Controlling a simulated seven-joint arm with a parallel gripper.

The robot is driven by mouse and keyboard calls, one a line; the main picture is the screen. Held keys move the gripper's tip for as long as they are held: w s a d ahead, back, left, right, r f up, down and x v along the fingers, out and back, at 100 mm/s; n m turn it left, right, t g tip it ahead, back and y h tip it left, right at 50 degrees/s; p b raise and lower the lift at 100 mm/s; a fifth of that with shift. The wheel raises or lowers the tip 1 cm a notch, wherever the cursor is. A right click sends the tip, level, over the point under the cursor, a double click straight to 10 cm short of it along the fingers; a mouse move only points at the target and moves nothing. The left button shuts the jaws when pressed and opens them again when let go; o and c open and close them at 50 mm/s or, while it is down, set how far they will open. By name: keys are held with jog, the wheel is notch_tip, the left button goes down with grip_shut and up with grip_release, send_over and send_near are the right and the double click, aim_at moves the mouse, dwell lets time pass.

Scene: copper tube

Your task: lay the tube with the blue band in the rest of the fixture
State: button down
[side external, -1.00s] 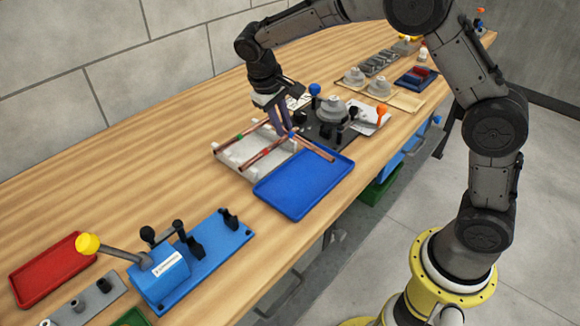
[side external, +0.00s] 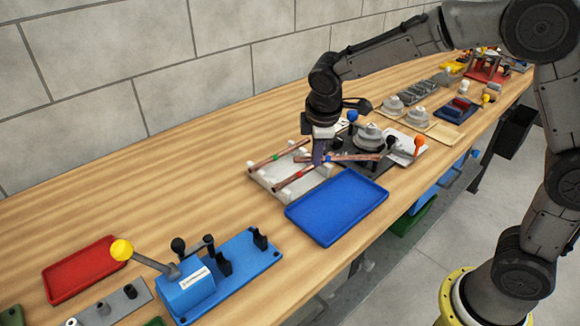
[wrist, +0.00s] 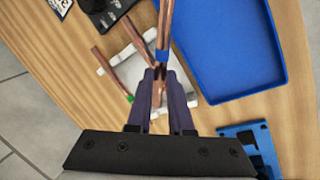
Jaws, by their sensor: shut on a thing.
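My gripper (side external: 318,160) is shut on the tube with the blue band (side external: 350,157), above the white rack. The blue band also shows just beyond my fingertips in the wrist view (wrist: 163,56). The tube sticks out to the right, toward the dark fixture (side external: 375,165) with its grey round die and blue, black and orange knobs. A second fixture, a blue one (side external: 230,275) with a yellow-knobbed lever and black upright blocks, stands at the front left. I cannot tell from the frames which fixture's rest is meant.
The white rack (side external: 262,182) holds a tube with a green band (side external: 262,163) and one with a red band (side external: 290,182). An empty blue tray (side external: 337,205) lies in front. A red tray (side external: 80,268) is at the left. Bare wood lies between the rack and red tray.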

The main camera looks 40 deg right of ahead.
jog(key=s+a+r+n+y, duration=0.2)
jog(key=s+a+r+n, duration=0.1)
jog(key=s+r+n, duration=0.45)
jog(key=shift+t, duration=0.4)
jog(key=w+a+f, duration=0.1)
jog(key=w+f, duration=0.2)
jog(key=w, duration=0.1)
jog(key=w+a+f, duration=0.1)
jog(key=w+f, duration=0.3)
jog(key=w, duration=0.1)
jog(key=w+a+f, duration=0.1)
jog(key=w+f, duration=0.3)
jog(key=w, duration=0.1)
jog(key=shift+w+f, duration=0.1)
jog(key=shift+w, duration=0.1)
jog(key=shift+f, duration=0.45)
jog(key=shift+f, duration=0.15)
jog(key=c, duration=0.8)
grip_release()
